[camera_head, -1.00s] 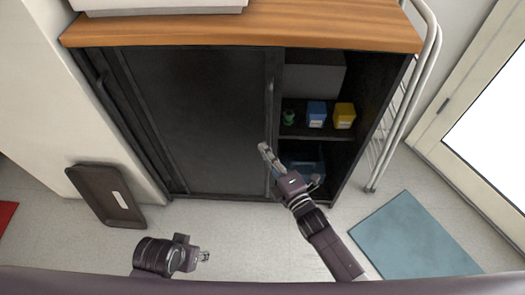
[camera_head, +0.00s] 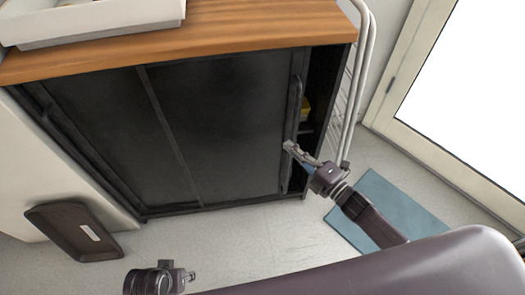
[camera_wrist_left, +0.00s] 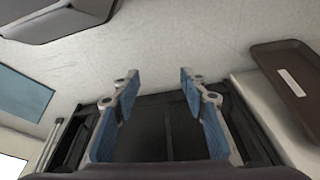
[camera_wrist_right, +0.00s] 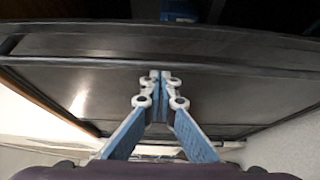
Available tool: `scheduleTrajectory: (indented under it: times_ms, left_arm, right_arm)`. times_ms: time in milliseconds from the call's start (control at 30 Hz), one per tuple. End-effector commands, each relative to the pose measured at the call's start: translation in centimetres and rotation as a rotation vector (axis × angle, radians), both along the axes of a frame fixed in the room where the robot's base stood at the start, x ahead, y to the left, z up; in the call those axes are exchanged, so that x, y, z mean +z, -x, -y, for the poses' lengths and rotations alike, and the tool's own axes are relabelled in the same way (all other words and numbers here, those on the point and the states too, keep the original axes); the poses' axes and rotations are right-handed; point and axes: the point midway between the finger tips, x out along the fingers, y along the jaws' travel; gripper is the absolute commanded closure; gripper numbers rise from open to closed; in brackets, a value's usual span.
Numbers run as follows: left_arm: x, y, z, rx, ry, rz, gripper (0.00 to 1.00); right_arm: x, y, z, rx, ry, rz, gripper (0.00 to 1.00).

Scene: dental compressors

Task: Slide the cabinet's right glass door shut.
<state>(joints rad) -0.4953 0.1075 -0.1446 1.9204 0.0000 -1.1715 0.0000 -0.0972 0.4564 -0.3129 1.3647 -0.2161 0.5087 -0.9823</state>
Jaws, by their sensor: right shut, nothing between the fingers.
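The black cabinet (camera_head: 80,110) stands under a wooden top. Its right glass door (camera_head: 225,120) covers most of the right side, with a narrow dark gap at the cabinet's right end. The door's upright handle (camera_head: 296,95) is on its right edge. My right gripper (camera_head: 288,147) is shut and empty, its tips at the lower part of that handle; touching cannot be told. In the right wrist view its closed fingers (camera_wrist_right: 160,76) lie in front of the dark door panel (camera_wrist_right: 200,90). My left gripper (camera_wrist_left: 157,78) is open and empty, low in front of the cabinet.
A yellow box (camera_head: 305,108) shows inside the gap. A white rack (camera_head: 357,90) stands right of the cabinet. A blue-grey mat (camera_head: 375,195) lies on the floor. A dark brown tray (camera_head: 70,235) leans at the lower left. A white tray (camera_head: 100,20) sits on the wooden top.

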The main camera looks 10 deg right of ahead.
Motion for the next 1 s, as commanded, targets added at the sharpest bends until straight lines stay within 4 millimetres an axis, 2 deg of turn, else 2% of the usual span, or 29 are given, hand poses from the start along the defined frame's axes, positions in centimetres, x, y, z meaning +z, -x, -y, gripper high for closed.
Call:
scheduleTrajectory:
  times_ms: [33, 100, 333, 600, 1000]
  left_arm:
    - [0.4, -0.2, 0.0, 0.0, 0.0, 0.006, 0.6]
    - [1.1, -0.2, 0.0, 0.001, 0.0, 0.01, 0.6]
    - [3.4, -0.4, -0.1, 0.003, 0.0, 0.02, 0.6]
    - [4.4, -0.4, -0.1, 0.005, 0.0, 0.023, 0.6]
    - [4.4, -0.4, -0.1, 0.004, 0.001, 0.023, 0.6]
  right_arm:
    - [-0.2, 0.0, 1.7, -0.003, 0.006, 0.0, 1.0]
    - [-0.2, 0.0, 3.4, -0.003, 0.004, 0.0, 1.0]
    - [-0.1, 0.2, 7.2, -0.002, 0.001, 0.0, 1.0]
    - [0.0, 0.2, 8.7, -0.003, -0.001, 0.0, 1.0]
    - [0.0, 0.1, 9.0, -0.01, 0.001, -0.002, 1.0]
